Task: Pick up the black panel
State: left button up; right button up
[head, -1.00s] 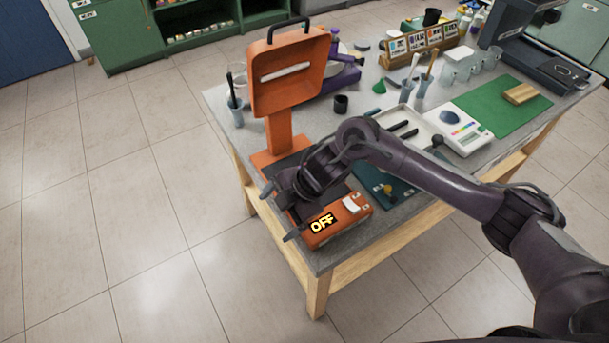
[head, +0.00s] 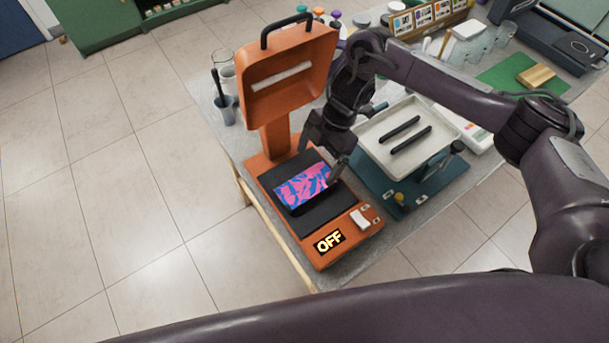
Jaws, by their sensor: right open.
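A flat black panel (head: 318,216) lies on the bed of the orange press (head: 360,236). A pink and blue patterned piece (head: 303,187) lies over the middle of the black surface, with a dark strip along its near edge. I cannot tell whether the dark strip is a separate panel. My right gripper (head: 321,166) is open at the far right edge of the patterned piece, fingers pointing down. It seems to hold nothing; contact cannot be told. My left gripper is not in view.
The press's raised orange lid (head: 287,97) stands just behind and left of my right gripper. A pale tray (head: 378,131) with two black bars is close on the right. A grey cup (head: 226,108) stands at left. The floor at left is clear.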

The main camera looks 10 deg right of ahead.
aim_at(306, 184)
jog(key=x, duration=0.3)
jog(key=shift+s, duration=0.3)
jog(key=p+x, duration=0.1)
jog(key=x, duration=0.2)
jog(key=shift+a+f, duration=0.1)
jog(key=shift+f, duration=0.35)
jog(key=c, duration=1)
jog(key=shift+c, duration=1)
pick_arm(q)
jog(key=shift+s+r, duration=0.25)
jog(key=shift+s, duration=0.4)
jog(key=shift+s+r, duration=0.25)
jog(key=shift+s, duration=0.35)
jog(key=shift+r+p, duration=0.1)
jog(key=shift+p, duration=0.2)
pick_arm(e)
jog(key=shift+r, duration=0.1)
